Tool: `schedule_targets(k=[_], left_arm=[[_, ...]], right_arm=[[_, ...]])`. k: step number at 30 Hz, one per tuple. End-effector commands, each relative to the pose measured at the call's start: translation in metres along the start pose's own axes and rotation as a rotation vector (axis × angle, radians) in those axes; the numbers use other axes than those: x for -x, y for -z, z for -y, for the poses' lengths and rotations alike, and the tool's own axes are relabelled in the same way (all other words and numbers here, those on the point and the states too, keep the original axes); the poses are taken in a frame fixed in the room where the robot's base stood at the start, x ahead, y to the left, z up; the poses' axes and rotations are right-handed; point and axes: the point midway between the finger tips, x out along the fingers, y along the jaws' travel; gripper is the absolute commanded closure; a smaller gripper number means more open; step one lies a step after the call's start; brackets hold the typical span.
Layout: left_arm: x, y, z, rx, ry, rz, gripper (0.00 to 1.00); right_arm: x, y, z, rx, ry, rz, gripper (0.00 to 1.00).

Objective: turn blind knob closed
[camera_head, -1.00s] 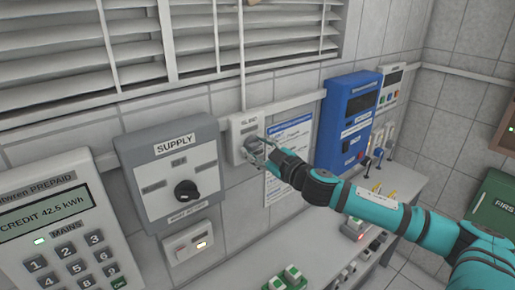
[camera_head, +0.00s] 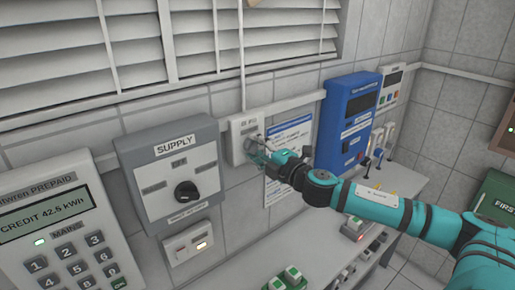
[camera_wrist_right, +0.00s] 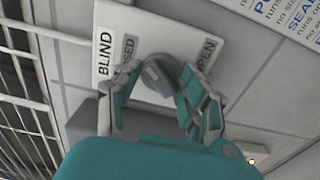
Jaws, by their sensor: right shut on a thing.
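The blind control (camera_head: 243,127) is a small pale box on the wall below the blinds. In the right wrist view its panel (camera_wrist_right: 138,30) reads BLIND, with a partly covered CLOSED label and an OPEN label. Its grey knob (camera_wrist_right: 158,76) lies between the fingers of my right gripper (camera_wrist_right: 165,95). My right gripper, also in the head view (camera_head: 258,152), is shut on the knob. The fingers hide part of the knob, and I cannot tell exactly which label it points to. My left gripper is not in view.
The supply box (camera_head: 150,170) with a black knob is left of the blind control. A prepaid meter (camera_head: 60,225) is further left. A paper notice (camera_head: 289,130) and a blue unit (camera_head: 338,105) are to the right. A bench (camera_head: 300,245) with small items runs below.

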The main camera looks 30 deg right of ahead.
Motion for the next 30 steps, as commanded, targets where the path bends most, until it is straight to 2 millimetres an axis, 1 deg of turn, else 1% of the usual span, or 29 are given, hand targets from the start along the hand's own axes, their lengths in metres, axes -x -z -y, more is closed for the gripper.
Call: schedule_targets(k=[9,18,24,30], left_arm=[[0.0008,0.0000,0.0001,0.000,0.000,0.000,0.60],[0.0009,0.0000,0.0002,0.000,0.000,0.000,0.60],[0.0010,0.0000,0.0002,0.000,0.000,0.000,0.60],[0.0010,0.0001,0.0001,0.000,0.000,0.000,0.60]], right_arm=[[0.0001,0.0001,0.0010,0.298,0.002,0.000,0.91],[0.0001,0.0002,0.0014,0.530,0.002,-0.001,0.91],[0.0002,0.0002,0.0019,0.629,0.003,-0.002,0.91],[0.0002,0.0004,0.0024,0.683,0.004,-0.002,0.91]])
